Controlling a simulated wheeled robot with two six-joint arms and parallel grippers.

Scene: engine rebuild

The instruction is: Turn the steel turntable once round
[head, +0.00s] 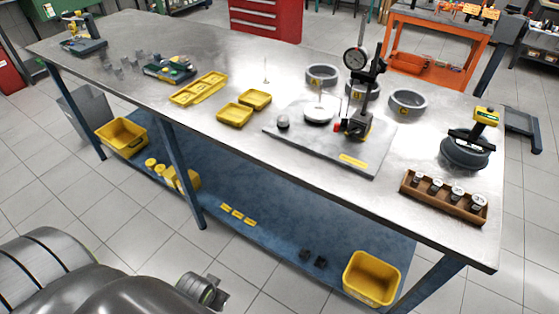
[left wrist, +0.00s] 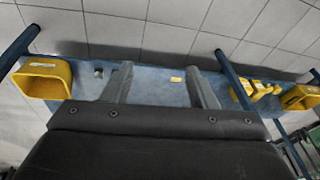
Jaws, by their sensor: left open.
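The steel turntable, a pale round disc (head: 320,112), sits on a grey surface plate (head: 300,141) on the workbench. A thin upright pin shows at the disc. A dial gauge (head: 355,58) on a black stand (head: 364,110) stands just right of it, and a small round grey knob (head: 283,121) is to its left. My left gripper (left wrist: 160,86) is open and empty in the left wrist view, its fingers apart over the blue lower shelf, away from the turntable. In the head view, parts of my arm fill the lower left. My right gripper is not seen.
The workbench (head: 215,60) also holds yellow trays (head: 234,115), grey rings (head: 407,102), a dark round stand (head: 465,152) and a wooden rack (head: 442,198). Yellow bins (head: 372,278) stand on the lower shelf (head: 290,215). The bench's front edge lies between my arm and the plate.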

